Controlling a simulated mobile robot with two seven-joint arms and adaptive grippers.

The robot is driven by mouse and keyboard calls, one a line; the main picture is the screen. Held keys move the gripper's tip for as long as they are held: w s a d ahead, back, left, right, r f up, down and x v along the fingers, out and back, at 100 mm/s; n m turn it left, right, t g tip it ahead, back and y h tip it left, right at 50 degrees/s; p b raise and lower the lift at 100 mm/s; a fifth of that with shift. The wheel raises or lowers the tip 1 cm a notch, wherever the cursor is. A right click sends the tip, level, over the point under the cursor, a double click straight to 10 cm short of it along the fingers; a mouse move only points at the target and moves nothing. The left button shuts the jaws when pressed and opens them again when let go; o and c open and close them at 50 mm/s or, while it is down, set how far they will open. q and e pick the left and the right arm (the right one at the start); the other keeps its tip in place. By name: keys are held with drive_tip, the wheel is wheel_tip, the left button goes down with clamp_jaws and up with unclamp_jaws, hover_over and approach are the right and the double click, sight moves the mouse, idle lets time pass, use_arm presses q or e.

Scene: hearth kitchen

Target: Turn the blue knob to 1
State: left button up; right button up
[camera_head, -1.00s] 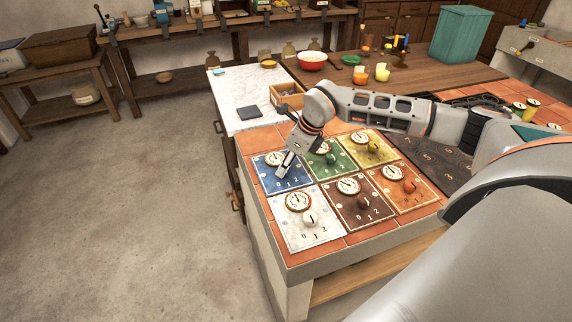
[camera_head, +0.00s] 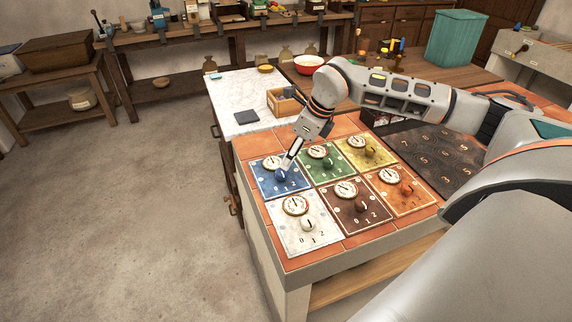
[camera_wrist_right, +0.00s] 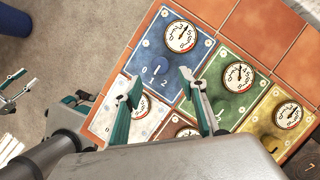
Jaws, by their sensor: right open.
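The blue panel (camera_head: 265,181) is at the back left of a block of coloured panels, with a round dial (camera_head: 272,163) and the numbers 0, 1 and 2. Its blue knob (camera_head: 281,176) shows just below my right gripper (camera_head: 287,168). In the right wrist view the blue knob (camera_wrist_right: 158,66) lies beyond and between my open, empty fingers (camera_wrist_right: 160,92), apart from them. Which number the knob points at is too small to tell. A jaw-like part at the left edge of the right wrist view looks like my left gripper (camera_wrist_right: 14,90); its opening is unclear.
Green (camera_head: 323,174), yellow (camera_head: 380,159), white (camera_head: 290,236), brown (camera_head: 340,215) and orange (camera_head: 388,203) panels with knobs surround the blue one on the tiled counter. A wooden box (camera_head: 286,101) stands behind on the marble top. A dark number plate (camera_head: 440,150) lies right.

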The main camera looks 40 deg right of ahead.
drive_tip(key=shift+v, duration=2.4)
drive_tip(key=shift+f, duration=0.1)
